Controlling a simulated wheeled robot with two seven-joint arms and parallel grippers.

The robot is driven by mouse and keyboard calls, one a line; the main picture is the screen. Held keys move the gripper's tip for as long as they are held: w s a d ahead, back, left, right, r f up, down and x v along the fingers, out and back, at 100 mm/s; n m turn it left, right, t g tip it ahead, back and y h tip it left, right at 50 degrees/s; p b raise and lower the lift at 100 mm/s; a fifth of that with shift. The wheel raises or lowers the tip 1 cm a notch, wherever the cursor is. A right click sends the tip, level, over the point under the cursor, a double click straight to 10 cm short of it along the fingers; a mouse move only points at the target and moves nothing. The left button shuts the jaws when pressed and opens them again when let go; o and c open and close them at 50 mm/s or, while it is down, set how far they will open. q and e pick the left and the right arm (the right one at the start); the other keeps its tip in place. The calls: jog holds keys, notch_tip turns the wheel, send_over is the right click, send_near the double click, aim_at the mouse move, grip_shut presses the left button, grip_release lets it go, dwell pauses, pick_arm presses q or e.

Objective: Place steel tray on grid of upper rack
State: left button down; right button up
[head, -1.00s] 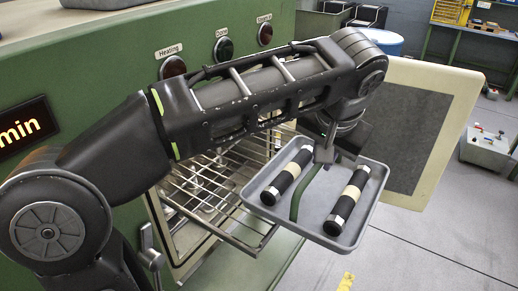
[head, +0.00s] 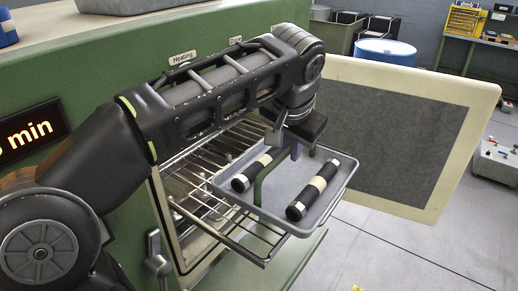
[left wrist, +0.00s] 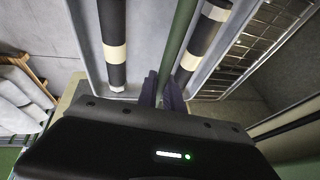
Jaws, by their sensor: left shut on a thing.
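The steel tray (head: 331,197) is a grey shallow tray holding two black rolls with cream bands, the left roll (head: 251,173) and the right roll (head: 313,191). A green handle bar (head: 271,176) runs between the rolls. My left gripper (head: 292,152) is above the tray and shut on the handle; in the left wrist view its fingers (left wrist: 162,88) close around the green bar (left wrist: 178,40). The tray hangs in front of the open oven, overlapping the wire grid of the pulled-out rack (head: 228,225); whether they touch is unclear. My right gripper is not in view.
The open oven door (head: 400,130) stands right of and behind the tray. The green oven body (head: 90,95) is at left, with a metal lever (head: 158,255) beside the opening. A blue barrel (head: 385,51) stands behind the door.

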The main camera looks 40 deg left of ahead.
pick_arm(q)
jog(key=a+p, duration=0.1)
jog(key=a, duration=0.7)
jog(key=shift+a+r, duration=0.1)
jog(key=shift+s+f+p, duration=0.1)
jog(key=shift+f+p, duration=0.2)
jog(key=shift+f, duration=1.45)
jog(key=shift+f, duration=0.2)
jog(key=c, duration=1.5)
grip_release()
jog(key=shift+r, duration=0.1)
